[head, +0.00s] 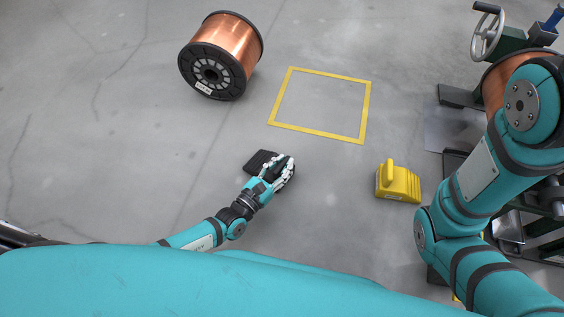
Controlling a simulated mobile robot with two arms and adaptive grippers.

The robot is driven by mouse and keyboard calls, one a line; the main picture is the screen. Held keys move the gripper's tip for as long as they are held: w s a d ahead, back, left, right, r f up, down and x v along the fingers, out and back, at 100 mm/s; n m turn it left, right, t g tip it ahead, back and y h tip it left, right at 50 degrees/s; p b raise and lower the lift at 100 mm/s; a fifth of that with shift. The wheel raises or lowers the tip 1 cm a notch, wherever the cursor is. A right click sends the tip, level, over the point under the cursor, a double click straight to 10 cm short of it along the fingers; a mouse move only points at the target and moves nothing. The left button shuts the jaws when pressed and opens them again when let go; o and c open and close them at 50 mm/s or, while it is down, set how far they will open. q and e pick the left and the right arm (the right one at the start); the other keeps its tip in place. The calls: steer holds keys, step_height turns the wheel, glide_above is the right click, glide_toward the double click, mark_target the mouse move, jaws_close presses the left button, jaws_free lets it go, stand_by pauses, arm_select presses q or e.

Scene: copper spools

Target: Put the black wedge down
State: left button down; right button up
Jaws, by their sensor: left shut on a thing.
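The black wedge (259,158) is in the middle of the head view, low over or on the grey floor; I cannot tell whether it touches the floor. My left gripper (278,168) is shut on the black wedge and hides its right part. The wedge's left end shows beyond the fingers. My right gripper is not in view; a large teal arm link of mine fills the right side.
A copper spool (229,50) with black flanges lies on its side at the upper left. A yellow taped square (366,110) on the floor is empty. A yellow wedge with a handle (398,184) stands to the right. Machinery with a handwheel (487,36) stands at the right edge.

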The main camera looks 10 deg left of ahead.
arm_select(q)
steer(key=shift+f, duration=0.1)
steer(key=c, duration=1.2)
jaws_free()
steer(key=shift+s+a+r+p, duration=0.15)
steer(key=shift+s+r+p, duration=0.05)
steer(key=shift+s+p, duration=0.15)
steer(key=p+v, duration=0.3)
steer(key=v, duration=0.8)
steer(key=shift+s+a+p, duration=0.1)
steer(key=shift+p, duration=0.25)
